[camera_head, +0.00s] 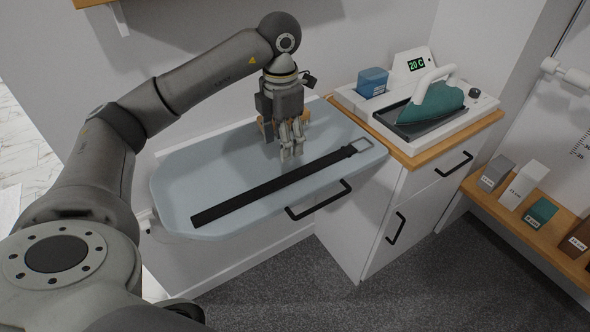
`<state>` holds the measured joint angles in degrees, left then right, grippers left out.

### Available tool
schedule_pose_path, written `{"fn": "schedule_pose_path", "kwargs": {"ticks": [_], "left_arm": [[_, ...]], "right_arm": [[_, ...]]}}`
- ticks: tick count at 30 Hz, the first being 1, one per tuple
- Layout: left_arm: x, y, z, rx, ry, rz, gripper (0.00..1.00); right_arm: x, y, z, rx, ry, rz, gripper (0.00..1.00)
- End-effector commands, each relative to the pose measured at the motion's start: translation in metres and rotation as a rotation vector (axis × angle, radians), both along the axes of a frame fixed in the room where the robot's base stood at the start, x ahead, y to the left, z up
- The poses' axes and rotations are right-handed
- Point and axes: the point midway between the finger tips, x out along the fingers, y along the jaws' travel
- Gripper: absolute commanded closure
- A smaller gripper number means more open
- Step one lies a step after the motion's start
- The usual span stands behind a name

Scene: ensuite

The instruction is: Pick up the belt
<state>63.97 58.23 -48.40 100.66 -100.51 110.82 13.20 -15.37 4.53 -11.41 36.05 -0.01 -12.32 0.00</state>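The black belt (268,187) lies stretched out flat, diagonally, on the pale blue ironing board (178,192). Its metal buckle (362,146) is at the right end, near the board's right edge. My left gripper (292,153) comes in from the left and points down over the board, just behind the belt's middle-right part in the picture. It appears apart from the belt, with nothing seen in it. Its fingertips look close together, and I cannot tell how far open they are. My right gripper is not in view.
A white cabinet with a wooden top (413,158) stands right of the board, bearing a teal iron (432,104) and a blue container (372,80). A black handle (320,200) sits below the board's front edge. A low shelf (537,232) with small boxes is at right.

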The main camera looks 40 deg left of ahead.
Motion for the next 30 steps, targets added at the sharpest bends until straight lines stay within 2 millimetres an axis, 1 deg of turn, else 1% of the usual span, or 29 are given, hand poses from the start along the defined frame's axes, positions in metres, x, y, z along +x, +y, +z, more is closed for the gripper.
{"fn": "schedule_pose_path", "kwargs": {"ticks": [2, 6, 9, 11, 14, 18, 22, 25, 30], "left_arm": [[-0.001, 0.0, -0.014, 0.0, 0.006, 0.0, 0.46], [-0.001, 0.0, -0.035, 0.0, 0.004, -0.001, 0.46], [-0.001, -0.001, -0.044, -0.001, 0.003, -0.002, 0.46], [0.0, -0.001, -0.047, -0.001, 0.002, -0.002, 0.46], [0.0, -0.003, -0.056, -0.002, 0.004, -0.003, 0.46], [0.003, -0.008, -0.076, -0.002, 0.006, -0.002, 0.46], [0.004, -0.007, -0.093, -0.002, 0.003, -0.002, 0.46], [0.004, -0.007, -0.099, -0.002, 0.002, -0.002, 0.46], [0.004, -0.007, -0.1, -0.002, 0.001, -0.002, 0.46]], "right_arm": [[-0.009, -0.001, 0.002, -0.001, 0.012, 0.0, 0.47], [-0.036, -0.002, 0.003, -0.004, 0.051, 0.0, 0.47], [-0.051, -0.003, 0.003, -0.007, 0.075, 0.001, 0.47], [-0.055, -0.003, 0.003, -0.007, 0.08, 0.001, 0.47], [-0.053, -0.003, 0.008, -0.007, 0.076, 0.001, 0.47], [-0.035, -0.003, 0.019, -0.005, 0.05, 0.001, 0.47], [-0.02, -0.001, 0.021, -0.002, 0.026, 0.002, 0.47], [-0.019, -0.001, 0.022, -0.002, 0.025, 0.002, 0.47], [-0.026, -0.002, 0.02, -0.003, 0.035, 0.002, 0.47]]}}
